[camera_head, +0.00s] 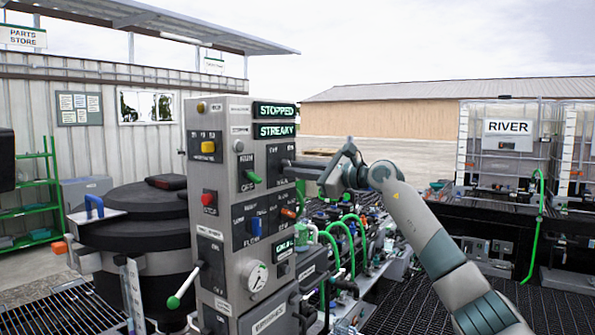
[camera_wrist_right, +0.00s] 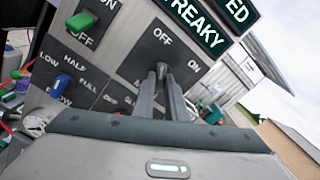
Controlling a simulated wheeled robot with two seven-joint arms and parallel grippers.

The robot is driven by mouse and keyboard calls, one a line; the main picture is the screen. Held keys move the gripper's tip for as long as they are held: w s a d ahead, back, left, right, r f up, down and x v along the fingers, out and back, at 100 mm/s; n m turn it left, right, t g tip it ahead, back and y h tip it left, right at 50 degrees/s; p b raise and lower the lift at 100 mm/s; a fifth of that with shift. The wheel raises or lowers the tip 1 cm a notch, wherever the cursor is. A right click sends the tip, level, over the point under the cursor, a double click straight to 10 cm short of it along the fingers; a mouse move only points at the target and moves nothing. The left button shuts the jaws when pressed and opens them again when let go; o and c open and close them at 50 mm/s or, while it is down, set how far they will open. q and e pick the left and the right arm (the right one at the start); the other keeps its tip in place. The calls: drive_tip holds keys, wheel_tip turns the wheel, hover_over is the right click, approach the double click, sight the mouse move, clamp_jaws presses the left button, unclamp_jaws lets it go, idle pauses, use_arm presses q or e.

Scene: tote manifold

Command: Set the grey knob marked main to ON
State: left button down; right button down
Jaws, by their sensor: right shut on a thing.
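The grey knob (camera_wrist_right: 161,69) sits on a dark plate with OFF and ON labels on the control panel (camera_head: 231,257). In the right wrist view OFF is above the knob and ON is to its upper right. My right gripper (camera_head: 289,164) reaches in from the right; in its wrist view (camera_wrist_right: 163,80) its fingers are shut around the knob. The fingers hide most of the knob, so its exact pointing is hard to tell. A lit display reads STOPPED (camera_head: 274,110) and another reads STREAKY (camera_head: 275,130). My left gripper is not in view.
A green switch (camera_head: 252,177), a blue switch (camera_head: 255,227) and an orange switch (camera_head: 289,212) are close to the knob. A gauge (camera_head: 257,277) and a green-tipped lever (camera_head: 183,288) are lower. Green hoses (camera_head: 350,235) and fittings stand right of the panel, under my arm.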

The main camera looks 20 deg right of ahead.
drive_tip(key=m+b, duration=0.1)
drive_tip(key=m, duration=1.2)
drive_tip(key=shift+a, duration=0.1)
drive_tip(key=shift+m, duration=0.3)
drive_tip(key=c, duration=1.8)
unclamp_jaws()
drive_tip(key=shift+s, duration=0.1)
